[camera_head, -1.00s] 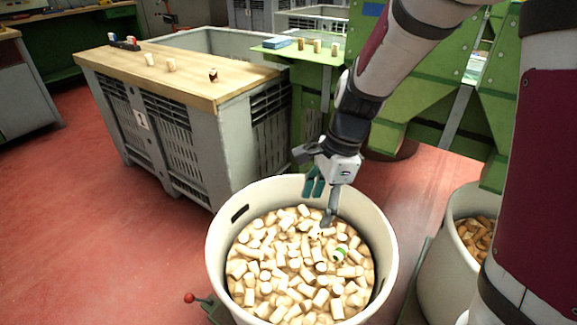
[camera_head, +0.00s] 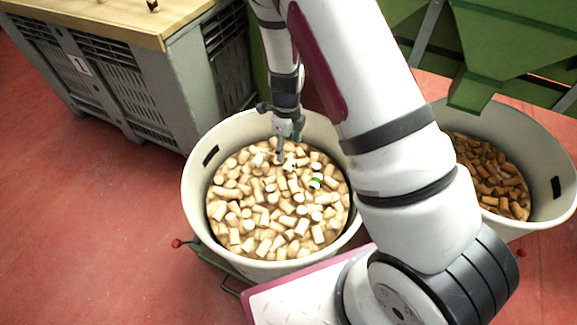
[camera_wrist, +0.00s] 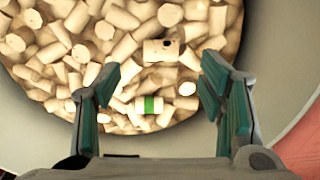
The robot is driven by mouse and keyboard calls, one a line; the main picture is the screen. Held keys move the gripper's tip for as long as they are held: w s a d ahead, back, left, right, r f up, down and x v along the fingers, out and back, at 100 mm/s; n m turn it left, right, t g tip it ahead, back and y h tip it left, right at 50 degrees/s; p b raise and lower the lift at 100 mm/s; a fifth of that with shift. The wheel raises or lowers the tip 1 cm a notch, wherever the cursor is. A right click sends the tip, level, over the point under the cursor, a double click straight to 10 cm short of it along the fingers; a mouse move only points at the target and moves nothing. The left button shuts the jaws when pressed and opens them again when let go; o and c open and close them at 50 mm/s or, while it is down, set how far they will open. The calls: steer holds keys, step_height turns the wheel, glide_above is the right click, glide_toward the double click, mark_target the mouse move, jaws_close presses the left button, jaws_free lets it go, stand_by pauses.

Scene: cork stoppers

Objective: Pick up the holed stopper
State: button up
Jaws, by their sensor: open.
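The holed stopper (camera_wrist: 158,51) is a pale cork with a small dark hole in its side. In the wrist view it lies on the heap of corks, above the midline between my fingertips. My gripper (camera_wrist: 160,82) is open and empty, with its teal-padded fingers on either side of the view. In the head view my gripper (camera_head: 288,152) points down into the pale tub (camera_head: 201,185), near the back of the heap. I cannot clearly make out the hole in the head view.
A second tub (camera_head: 555,205) with browner corks stands at right. A grey crate (camera_head: 135,85) with a wooden top stands at left.

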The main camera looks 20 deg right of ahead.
mark_target(289, 162)
step_height(289, 162, down, 3)
steer(key=shift+f+b, duration=0.1)
steer(key=shift+b, duration=0.3)
steer(key=shift+s+d+f+b, duration=0.15)
steer(key=shift+f+b, duration=0.5)
steer(key=shift+f, duration=0.7)
steer(key=shift+w+d+f+b, duration=0.1)
steer(key=shift+f+b, duration=0.55)
steer(key=shift+f, duration=0.65)
steer(key=shift+r, duration=0.1)
steer(key=c, duration=0.8)
